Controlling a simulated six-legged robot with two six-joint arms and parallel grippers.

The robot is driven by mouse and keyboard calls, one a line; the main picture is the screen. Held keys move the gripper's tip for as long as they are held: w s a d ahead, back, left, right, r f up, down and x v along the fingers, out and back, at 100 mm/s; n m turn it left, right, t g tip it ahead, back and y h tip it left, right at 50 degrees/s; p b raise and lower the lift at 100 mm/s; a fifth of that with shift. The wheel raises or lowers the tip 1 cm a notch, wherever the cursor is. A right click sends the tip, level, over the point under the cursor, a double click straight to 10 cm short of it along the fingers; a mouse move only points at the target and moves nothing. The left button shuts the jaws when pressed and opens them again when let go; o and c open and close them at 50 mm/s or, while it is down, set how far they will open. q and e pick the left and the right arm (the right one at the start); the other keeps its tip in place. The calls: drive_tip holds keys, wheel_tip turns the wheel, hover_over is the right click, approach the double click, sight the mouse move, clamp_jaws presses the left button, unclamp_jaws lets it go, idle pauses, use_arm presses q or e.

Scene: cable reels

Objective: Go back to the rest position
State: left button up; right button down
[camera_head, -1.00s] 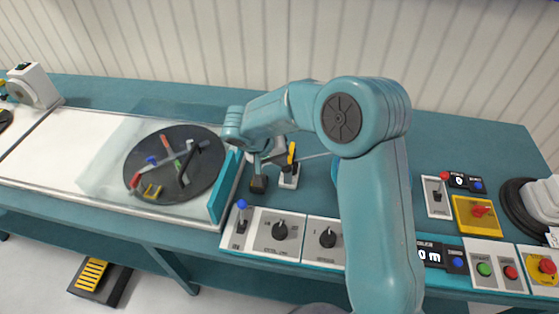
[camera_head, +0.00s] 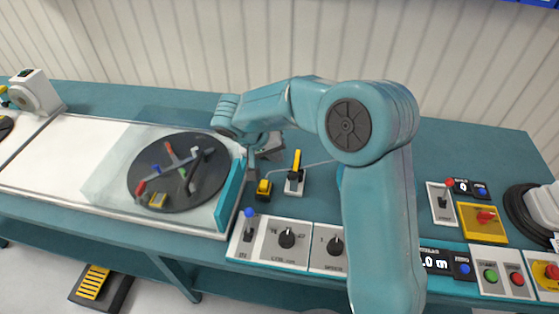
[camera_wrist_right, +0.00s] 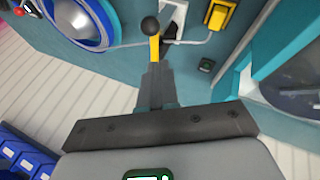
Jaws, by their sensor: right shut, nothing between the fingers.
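My right arm reaches up and bends to the left across the head view. My right gripper (camera_wrist_right: 155,88) shows in the right wrist view with its grey fingers together and nothing between them. A yellow lever (camera_head: 297,161) on a white base stands just right of the gripper in the head view. In the wrist view the lever (camera_wrist_right: 155,48), with a black ball end, shows just beyond the fingertips; I cannot tell whether they touch. A small black and yellow block (camera_head: 264,188) sits left of the lever. My left gripper is not in view.
A dark reel disc (camera_head: 178,172) with coloured spokes lies behind a clear cover at left. A control panel (camera_head: 286,250) with knobs lines the front edge. Switches and buttons (camera_head: 490,276) stand at right. A cable runs from the lever area behind my arm.

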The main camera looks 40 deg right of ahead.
drive_tip(key=v, duration=0.8)
drive_tip(key=shift+s+b, duration=0.4)
drive_tip(key=shift+a, duration=0.15)
